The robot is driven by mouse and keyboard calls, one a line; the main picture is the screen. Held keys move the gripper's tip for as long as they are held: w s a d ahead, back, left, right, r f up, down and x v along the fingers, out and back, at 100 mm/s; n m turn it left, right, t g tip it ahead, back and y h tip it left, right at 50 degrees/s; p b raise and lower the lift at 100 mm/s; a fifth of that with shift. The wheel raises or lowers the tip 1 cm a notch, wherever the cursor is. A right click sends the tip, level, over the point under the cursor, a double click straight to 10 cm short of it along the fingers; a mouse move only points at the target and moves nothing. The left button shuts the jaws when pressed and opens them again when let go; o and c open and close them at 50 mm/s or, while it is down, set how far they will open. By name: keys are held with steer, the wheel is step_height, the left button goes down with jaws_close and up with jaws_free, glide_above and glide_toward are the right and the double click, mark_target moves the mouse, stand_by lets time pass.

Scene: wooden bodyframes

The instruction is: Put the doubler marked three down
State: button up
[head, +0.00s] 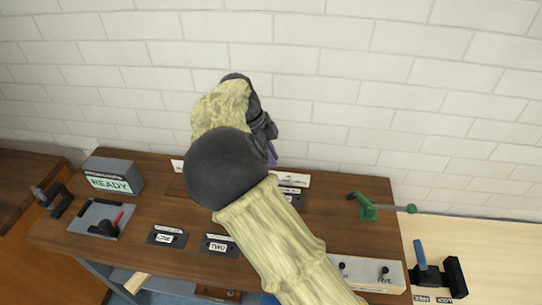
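My arm rises from the bottom of the head view and bends over the middle of the workbench (140,225). The dark end of the arm, with my gripper (268,140), shows only in part behind the bend. Its fingertips are hidden, so I cannot tell whether it is open or shut. A small purple piece (271,154) shows just below it; I cannot tell what it is or whether it is held. No doubler marked three can be made out. Dark plates labelled ONE (166,237) and TWO (219,246) lie at the bench front.
A grey box marked READY (113,175) and a grey plate with a red-handled part (102,218) are at the left. A green clamp (366,206) lies at the right. A white block marked FIVE (368,273) is at front right. A blue-handled device (430,270) is farther right.

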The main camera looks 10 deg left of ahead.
stand_by(0.4)
steer(key=s+d+f+n+y, duration=0.1)
steer(key=d+n+y, duration=0.15)
steer(key=d, duration=0.65)
steer(key=s+d+f+n+y, duration=0.15)
steer(key=d+n, duration=0.25)
steer(key=d, duration=0.5)
steer(key=s+d+n+t, duration=0.2)
steer(key=s+d+n, duration=0.7)
steer(key=s, duration=0.5)
steer(key=shift+f+n, duration=0.2)
steer(key=shift+n, duration=0.75)
steer(key=shift+r, duration=0.1)
step_height(320, 180, up, 13)
steer(key=p, duration=1.3)
